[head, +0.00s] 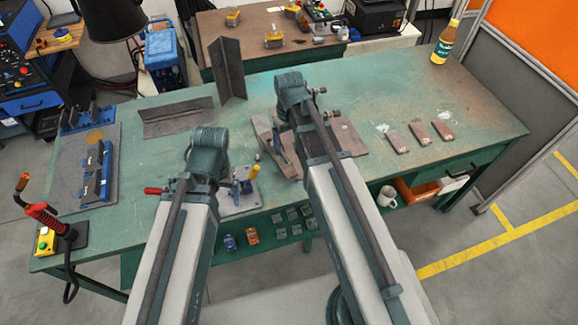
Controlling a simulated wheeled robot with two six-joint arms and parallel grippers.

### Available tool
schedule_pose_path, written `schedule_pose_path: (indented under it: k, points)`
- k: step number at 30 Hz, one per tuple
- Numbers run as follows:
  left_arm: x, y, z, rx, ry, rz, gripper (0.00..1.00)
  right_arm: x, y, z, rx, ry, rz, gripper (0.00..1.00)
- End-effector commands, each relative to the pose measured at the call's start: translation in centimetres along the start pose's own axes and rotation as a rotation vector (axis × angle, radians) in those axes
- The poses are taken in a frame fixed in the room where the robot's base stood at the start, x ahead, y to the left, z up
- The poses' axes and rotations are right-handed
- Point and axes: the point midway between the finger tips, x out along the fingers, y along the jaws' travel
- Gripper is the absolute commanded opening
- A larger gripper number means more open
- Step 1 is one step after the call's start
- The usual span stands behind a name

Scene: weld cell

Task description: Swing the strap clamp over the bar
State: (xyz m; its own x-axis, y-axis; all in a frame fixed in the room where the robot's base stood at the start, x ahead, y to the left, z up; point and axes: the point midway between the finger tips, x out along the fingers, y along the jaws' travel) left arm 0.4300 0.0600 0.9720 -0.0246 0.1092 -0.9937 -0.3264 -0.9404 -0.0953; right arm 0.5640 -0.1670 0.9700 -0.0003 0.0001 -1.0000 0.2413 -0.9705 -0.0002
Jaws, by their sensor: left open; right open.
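My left gripper (207,145) is over the front middle of the green bench, its fingers hidden behind its own wrist. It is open. A small fixture plate (236,206) with a red-handled part (153,191) and a yellow-tipped upright (254,172) shows beside and below it. My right gripper (292,88) is open over the middle of the bench, fingers also hidden. Below it lies a brown steel plate (352,140) with a long narrow piece (268,134) at its left. The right arm covers much of this plate. I cannot tell which parts are the strap clamp and the bar.
A steel angle (228,70) stands behind, with another (178,118) lying left of it. A blue clamping fixture (96,170) sits on a grey mat at left. Several steel coupons (420,134) lie at right. A bottle (444,42) stands at the back right corner.

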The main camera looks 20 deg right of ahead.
Motion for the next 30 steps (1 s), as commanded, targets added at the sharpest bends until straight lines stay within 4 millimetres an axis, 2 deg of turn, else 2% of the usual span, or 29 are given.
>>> schedule_pose_path:
  k: [24,30]
  points:
    - [11.1,1.1,-0.7,-0.001,0.0,0.0,0.92,11.2,0.0,0.0,0.0,0.0,0.0,0.88]
    - [12.9,1.2,-0.8,0.0,0.0,0.0,0.92,13.0,0.0,0.0,0.0,0.0,0.0,0.88]
